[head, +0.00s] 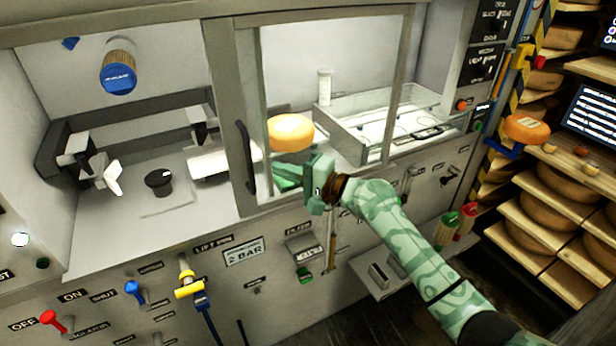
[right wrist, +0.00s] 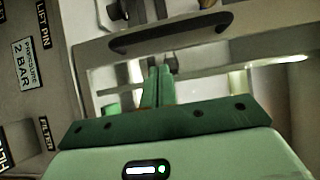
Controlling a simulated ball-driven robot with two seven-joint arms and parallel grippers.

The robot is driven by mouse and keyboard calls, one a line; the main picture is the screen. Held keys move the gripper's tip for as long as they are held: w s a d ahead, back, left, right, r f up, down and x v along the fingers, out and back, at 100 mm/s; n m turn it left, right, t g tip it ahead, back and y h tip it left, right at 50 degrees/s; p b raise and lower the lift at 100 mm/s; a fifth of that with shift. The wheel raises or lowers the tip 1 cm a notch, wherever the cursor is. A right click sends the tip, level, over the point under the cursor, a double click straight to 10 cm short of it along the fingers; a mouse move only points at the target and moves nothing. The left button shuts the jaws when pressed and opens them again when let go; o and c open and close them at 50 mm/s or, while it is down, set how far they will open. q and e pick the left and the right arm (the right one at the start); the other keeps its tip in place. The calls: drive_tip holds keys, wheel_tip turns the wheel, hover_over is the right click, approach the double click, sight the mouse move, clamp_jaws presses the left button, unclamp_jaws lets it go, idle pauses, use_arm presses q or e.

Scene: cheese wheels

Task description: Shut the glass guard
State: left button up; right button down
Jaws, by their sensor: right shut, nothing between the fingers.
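The glass guard (head: 334,20) is a framed clear pane across the middle of the machine's opening. The bay to its left is uncovered. Its dark upright handle (head: 246,158) is on the left frame bar; the handle also shows in the right wrist view (right wrist: 170,34), ahead of the fingers. My right gripper (head: 284,180) is shut and empty, with its fingers pointing left at the guard's lower part, just right of the handle. The closed fingers show in the right wrist view (right wrist: 158,88). I cannot tell whether they touch the guard. My left gripper is not in view.
An orange cheese wheel (head: 290,132) shows through the glass, left of a clear tray (head: 345,135). The left bay holds a black knob (head: 158,179) and white-tipped clamps (head: 108,176). Levers and valves, including a yellow one (head: 188,287), line the front panel. Cheese shelves (head: 540,232) stand right.

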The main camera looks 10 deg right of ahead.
drive_tip(key=a, duration=0.3)
drive_tip(key=shift+s+a+p, duration=0.15)
drive_tip(key=shift+s+p, duration=0.15)
drive_tip(key=shift+s, duration=0.1)
drive_tip(key=shift+a, duration=0.1)
